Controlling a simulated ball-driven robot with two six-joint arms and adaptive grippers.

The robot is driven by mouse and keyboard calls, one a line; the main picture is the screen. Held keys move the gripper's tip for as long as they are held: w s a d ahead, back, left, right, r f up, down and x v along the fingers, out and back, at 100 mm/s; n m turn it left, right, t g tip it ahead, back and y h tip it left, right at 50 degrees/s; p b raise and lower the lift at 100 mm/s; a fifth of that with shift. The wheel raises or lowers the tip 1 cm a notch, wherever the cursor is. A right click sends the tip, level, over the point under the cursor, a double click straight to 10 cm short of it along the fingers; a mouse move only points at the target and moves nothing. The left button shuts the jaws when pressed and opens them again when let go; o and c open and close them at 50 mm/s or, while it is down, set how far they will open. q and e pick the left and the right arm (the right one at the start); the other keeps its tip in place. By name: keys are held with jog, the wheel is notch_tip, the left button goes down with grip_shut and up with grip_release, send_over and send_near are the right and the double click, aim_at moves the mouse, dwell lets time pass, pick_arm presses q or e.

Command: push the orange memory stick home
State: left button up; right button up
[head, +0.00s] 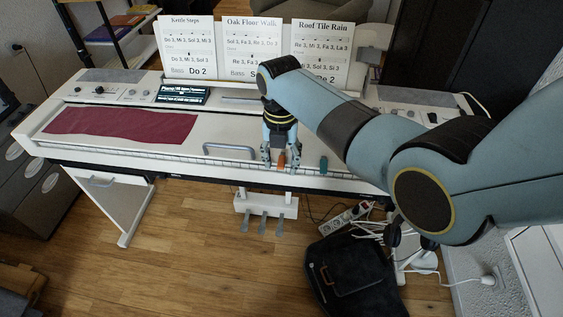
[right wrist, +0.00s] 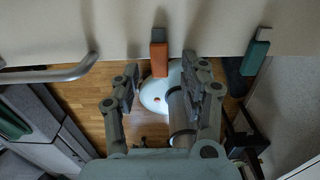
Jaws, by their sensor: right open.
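The orange memory stick (head: 281,161) is at the front edge of the piano, in line with my right gripper (head: 274,158). Whether the connector sits in a socket is unclear. My left gripper is out of view.
A teal memory stick (head: 323,165) is to the right of the orange one. A metal handle (head: 228,148) is to the left. A dark red cloth (head: 120,127) lies over the piano's left part. Song sheets (head: 252,50) stand behind. A black bag (head: 350,275) lies on the floor.

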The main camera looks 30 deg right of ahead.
jog(key=c, duration=0.8)
jog(key=shift+r, duration=0.1)
